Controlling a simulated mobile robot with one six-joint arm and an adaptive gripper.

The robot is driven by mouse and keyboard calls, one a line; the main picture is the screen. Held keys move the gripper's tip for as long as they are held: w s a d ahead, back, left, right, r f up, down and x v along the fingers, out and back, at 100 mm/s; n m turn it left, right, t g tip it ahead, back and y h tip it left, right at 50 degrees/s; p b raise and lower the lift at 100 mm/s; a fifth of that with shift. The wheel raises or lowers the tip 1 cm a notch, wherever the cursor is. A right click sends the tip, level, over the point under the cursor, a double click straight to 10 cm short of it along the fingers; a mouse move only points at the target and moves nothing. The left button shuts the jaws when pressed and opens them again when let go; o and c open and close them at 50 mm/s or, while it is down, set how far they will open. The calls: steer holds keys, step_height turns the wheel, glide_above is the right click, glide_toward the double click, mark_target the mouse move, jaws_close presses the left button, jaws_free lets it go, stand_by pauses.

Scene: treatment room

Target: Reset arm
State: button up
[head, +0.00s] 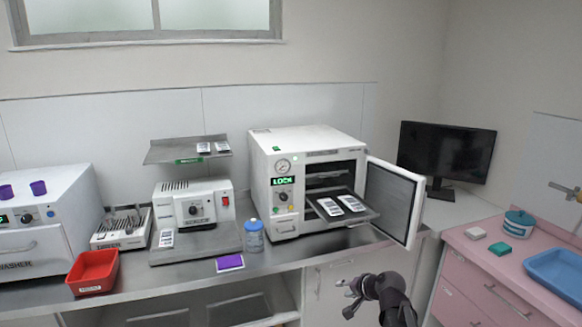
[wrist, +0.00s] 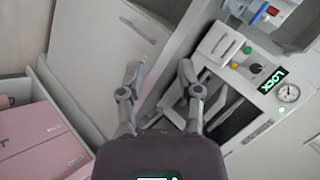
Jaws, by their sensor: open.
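My gripper (head: 350,292) is open in the head view, low in front of the counter and below the autoclave's open door. It holds nothing that I can see. In the wrist view my gripper (wrist: 160,78) shows two spread fingers with the autoclave beyond them. The white autoclave (head: 270,165) has its door (head: 395,200) swung open to the right and a lit LOCK display. Its tray (head: 372,213) is pulled partly out and carries two pouches (head: 340,205). The autoclave's panel also shows in the wrist view (wrist: 232,55).
A sealing machine (head: 190,190), a blue-lidded jar (head: 253,238), a purple pad (head: 229,263) and a red bin (head: 92,274) stand on the counter to the left. At right are a monitor (head: 445,152) and a pink cabinet (head: 475,290) with a blue tray (head: 556,272).

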steer(key=s+f+n+g+h, duration=0.3)
steer(key=s+g, duration=0.1)
steer(key=s, duration=0.4)
steer(key=s+f+n+g+h, duration=0.3)
steer(key=s+g, duration=0.1)
steer(key=s, duration=0.4)
steer(key=shift+s+d+f, duration=0.3)
steer(key=shift+d+f, duration=0.05)
steer(key=shift+d, duration=0.05)
